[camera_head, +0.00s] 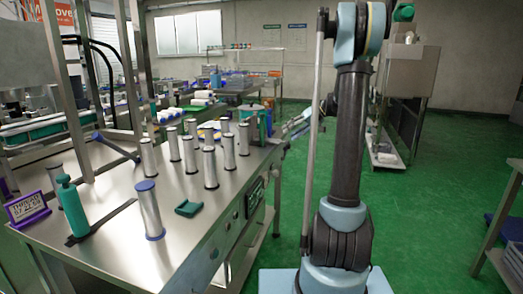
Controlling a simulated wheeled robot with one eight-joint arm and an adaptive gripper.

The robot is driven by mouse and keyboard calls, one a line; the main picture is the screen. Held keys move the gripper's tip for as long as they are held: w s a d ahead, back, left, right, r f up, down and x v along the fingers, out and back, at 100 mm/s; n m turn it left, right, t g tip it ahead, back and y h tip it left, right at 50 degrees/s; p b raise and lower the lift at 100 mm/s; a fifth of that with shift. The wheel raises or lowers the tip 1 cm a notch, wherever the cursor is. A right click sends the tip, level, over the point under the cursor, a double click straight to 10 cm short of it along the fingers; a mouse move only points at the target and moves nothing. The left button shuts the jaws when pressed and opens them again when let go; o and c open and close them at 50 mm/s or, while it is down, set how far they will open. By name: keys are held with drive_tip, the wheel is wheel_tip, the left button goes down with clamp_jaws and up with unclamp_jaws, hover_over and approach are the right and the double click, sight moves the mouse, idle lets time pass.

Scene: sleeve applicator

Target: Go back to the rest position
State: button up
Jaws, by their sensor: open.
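My arm (349,135) stands upright at the right of the steel table, on its pale blue base. No object can be seen held. The steel table (110,240) carries several silver cylinders, with one blue-capped cylinder (150,210) near the front edge. A teal bottle (73,207) stands at the left on a dark strip, beside a purple-framed sign (27,208).
A small green block (188,209) lies near the table's right edge. Metal frame posts (66,90) rise at the left. Green floor (430,215) is open to the right of my arm. A steel cabinet (410,70) and a side table (505,190) stand at the right.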

drive_tip(key=s+a+f+m+g+h, duration=0.15)
drive_tip(key=s+h, duration=0.35)
drive_tip(key=s, duration=2.2)
drive_tip(key=s+d+f+m+h, duration=0.1)
drive_tip(key=s+d+f+h, duration=0.1)
drive_tip(key=s+f, duration=0.4)
drive_tip(key=s+d+f+m+h, duration=0.1)
drive_tip(key=s+d+f, duration=0.3)
drive_tip(key=s, duration=0.8)
wheel_tip(320, 180, down, 3)
drive_tip(key=shift+s+r+t+h, duration=0.2)
drive_tip(key=shift+t+h, duration=0.25)
drive_tip(key=shift+h, duration=0.45)
drive_tip(key=shift+w+f, duration=0.2)
drive_tip(key=shift+w, duration=0.25)
